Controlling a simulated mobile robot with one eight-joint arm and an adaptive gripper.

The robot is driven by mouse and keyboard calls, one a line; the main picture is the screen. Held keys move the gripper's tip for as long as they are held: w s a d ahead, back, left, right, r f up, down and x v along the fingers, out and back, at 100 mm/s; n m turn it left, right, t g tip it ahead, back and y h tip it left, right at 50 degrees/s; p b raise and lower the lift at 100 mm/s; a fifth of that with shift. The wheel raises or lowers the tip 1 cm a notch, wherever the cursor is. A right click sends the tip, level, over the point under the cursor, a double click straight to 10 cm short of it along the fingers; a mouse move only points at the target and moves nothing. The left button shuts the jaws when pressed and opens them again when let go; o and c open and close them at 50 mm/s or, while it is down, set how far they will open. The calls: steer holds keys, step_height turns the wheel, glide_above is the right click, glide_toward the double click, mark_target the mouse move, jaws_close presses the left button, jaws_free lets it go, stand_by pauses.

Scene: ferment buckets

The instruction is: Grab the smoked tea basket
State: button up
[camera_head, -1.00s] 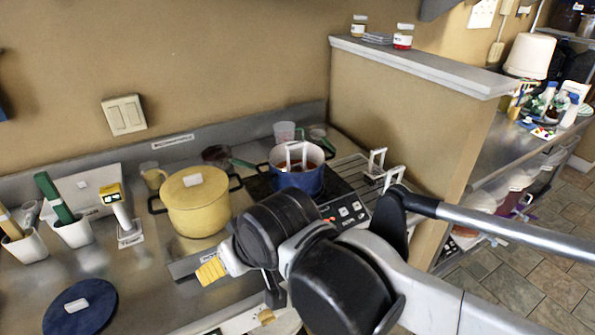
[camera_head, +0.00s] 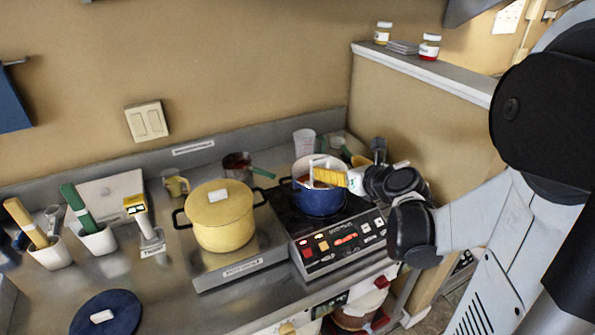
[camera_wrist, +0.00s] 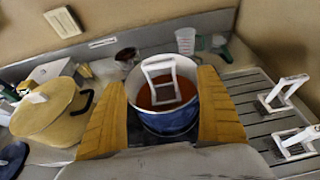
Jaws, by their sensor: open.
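A white basket handle (camera_wrist: 162,82) stands up out of brown liquid in a blue pot (camera_wrist: 168,122) in the wrist view. In the head view the handle (camera_head: 313,170) rises from the blue pot (camera_head: 318,201), partly hidden by my gripper (camera_head: 331,178). My gripper (camera_wrist: 162,77) is open, with its yellow fingers on the left and right of the handle and apart from it. The basket's body is hidden in the pot. Two more white handles, one farther back (camera_wrist: 285,92) and one nearer (camera_wrist: 300,138), stand on a slatted rack to the right. No label shows which basket is smoked tea.
The blue pot sits on a black cooktop (camera_head: 340,244). A yellow lidded pot (camera_head: 220,220) stands close to the left, with a small saucepan (camera_head: 237,166) behind. A clear measuring cup (camera_head: 304,141) is behind the blue pot. A partition wall (camera_head: 425,115) rises on the right.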

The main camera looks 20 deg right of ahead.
mark_target(322, 161)
steer(key=b+x, duration=0.2)
steer(key=x, duration=0.7)
steer(key=shift+w+a, duration=0.15)
steer(key=c, duration=1.5)
